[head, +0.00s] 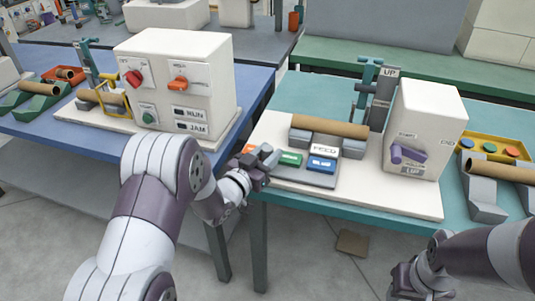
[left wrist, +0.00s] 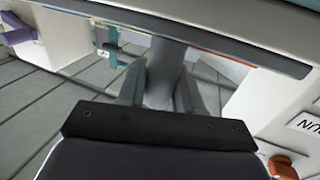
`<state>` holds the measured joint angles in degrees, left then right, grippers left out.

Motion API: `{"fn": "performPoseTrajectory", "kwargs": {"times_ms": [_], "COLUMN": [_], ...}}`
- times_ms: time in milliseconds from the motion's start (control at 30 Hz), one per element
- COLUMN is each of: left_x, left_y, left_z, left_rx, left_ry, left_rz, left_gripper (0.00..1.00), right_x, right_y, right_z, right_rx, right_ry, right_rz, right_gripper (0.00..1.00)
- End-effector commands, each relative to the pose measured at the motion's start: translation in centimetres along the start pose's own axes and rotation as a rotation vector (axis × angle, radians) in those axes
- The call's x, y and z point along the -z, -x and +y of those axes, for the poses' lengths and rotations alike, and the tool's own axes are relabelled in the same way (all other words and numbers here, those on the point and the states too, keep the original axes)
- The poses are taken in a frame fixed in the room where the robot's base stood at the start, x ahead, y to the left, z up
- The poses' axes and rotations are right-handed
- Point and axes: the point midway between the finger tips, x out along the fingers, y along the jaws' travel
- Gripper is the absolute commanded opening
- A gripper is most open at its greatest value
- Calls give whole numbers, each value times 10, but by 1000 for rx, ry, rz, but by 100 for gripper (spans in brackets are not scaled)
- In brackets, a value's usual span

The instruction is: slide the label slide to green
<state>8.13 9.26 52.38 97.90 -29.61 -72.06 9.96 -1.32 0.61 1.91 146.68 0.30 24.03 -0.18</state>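In the head view a grey label panel (head: 305,175) lies at the front left of the right-hand machine's white base. It carries an orange patch, a green patch (head: 290,158) and a blue patch (head: 321,164), with a white FEED label (head: 324,149) behind the blue one. My left gripper (head: 265,157) is at the panel's left end, by the orange patch, and partly hides it. In the left wrist view a grey upright piece (left wrist: 165,70) stands between the fingers; whether they grip it is unclear. My right gripper (head: 415,280) is low at the right, away from the panel.
A cardboard tube (head: 330,126) lies on grey supports behind the panel. A white box (head: 425,130) with a purple knob (head: 408,154) stands to its right, beside an upright post marked UP (head: 382,95). Another machine (head: 175,80) stands on the blue table at left.

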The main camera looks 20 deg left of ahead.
Motion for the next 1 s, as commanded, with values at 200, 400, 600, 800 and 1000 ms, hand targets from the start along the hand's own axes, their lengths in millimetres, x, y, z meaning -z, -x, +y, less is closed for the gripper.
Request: {"fn": "performPoseTrajectory", "kwargs": {"times_ms": [200, 400, 600, 800, 1000], "left_x": [0, -1, -1, 0, 0], "left_y": [0, -12, -25, -28, -28], "left_z": [1, 37, 76, 86, 86], "left_rx": [-1, -8, -5, 0, 0], "left_ry": [0, 0, -1, 0, 0], "left_rz": [0, 0, 1, 0, 0], "left_gripper": [0, 0, 0, 0, 0], "right_x": [0, -1, -1, -1, -1], "right_y": [0, -6, -11, -12, -11], "right_z": [0, 0, 0, 0, 0], "right_rx": [0, 0, 0, 0, 0], "right_ry": [0, 0, 0, 0, 0], "right_rz": [0, 0, 0, 0, 0], "right_gripper": [43, 43, 43, 43, 43]}}
